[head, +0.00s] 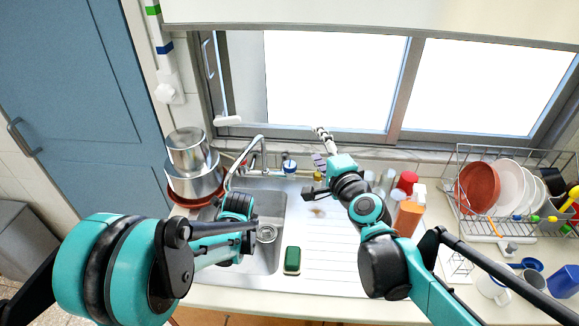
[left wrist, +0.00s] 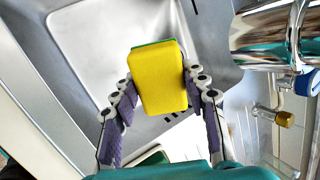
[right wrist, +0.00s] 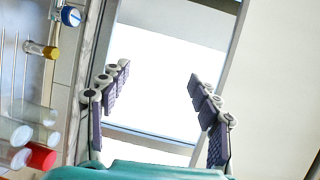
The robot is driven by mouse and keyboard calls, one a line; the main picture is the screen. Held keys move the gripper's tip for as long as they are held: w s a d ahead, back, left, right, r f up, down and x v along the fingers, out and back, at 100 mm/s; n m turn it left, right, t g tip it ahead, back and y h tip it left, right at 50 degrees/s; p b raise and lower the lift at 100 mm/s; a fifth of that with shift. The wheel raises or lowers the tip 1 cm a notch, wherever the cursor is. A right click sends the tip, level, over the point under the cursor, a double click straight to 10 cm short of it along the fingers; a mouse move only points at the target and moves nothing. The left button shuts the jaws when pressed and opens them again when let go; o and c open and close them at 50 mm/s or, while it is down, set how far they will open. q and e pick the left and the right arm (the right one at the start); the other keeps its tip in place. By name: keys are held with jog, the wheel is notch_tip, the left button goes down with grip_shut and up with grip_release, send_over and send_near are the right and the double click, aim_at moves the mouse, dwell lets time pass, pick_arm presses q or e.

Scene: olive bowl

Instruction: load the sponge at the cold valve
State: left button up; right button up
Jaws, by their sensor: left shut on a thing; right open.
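My left gripper (left wrist: 163,88) is shut on a yellow sponge (left wrist: 160,68) with a green edge, held between its finger pads in the left wrist view. In the head view my left wrist is over the sink and hides the fingers and sponge. The blue-capped valve (head: 289,167), apparently the cold one, stands behind the sink, right of the faucet (head: 262,150). Its blue cap also shows in the left wrist view (left wrist: 305,85) and right wrist view (right wrist: 70,16). My right gripper (head: 321,149) is open and empty, facing the window (right wrist: 160,70).
A green scouring block (head: 292,260) lies right of the sink basin (head: 268,205). A yellow-capped fitting (head: 317,175) stands right of the blue valve. Pots (head: 194,178) are at left. Glasses, bottles (head: 408,217) and a dish rack (head: 465,190) crowd the right.

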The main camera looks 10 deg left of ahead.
aim_at(289, 167)
jog(key=w+a+f+m+t+h, duration=0.1)
jog(key=w+a+f+m+h, duration=0.15)
jog(key=w+m, duration=0.35)
jog(key=w+a+f+m+t+h, duration=0.1)
jog(key=w+a+f+m, duration=0.2)
jog(key=m, duration=0.4)
jog(key=w+a+f+m+g+h, duration=0.1)
jog(key=w+a+f+m+g, duration=0.1)
jog(key=f+m, duration=0.5)
jog(key=w+a+f+m+g+h, duration=0.1)
jog(key=a+f+m+g+h, duration=0.15)
jog(key=f, duration=0.75)
jog(key=shift+t+y, duration=0.25)
jog(key=shift+y, duration=0.05)
jog(key=x, duration=1.1)
jog(key=shift+w+f, duration=0.1)
jog(key=shift+w, duration=0.3)
jog(key=c, duration=1.2)
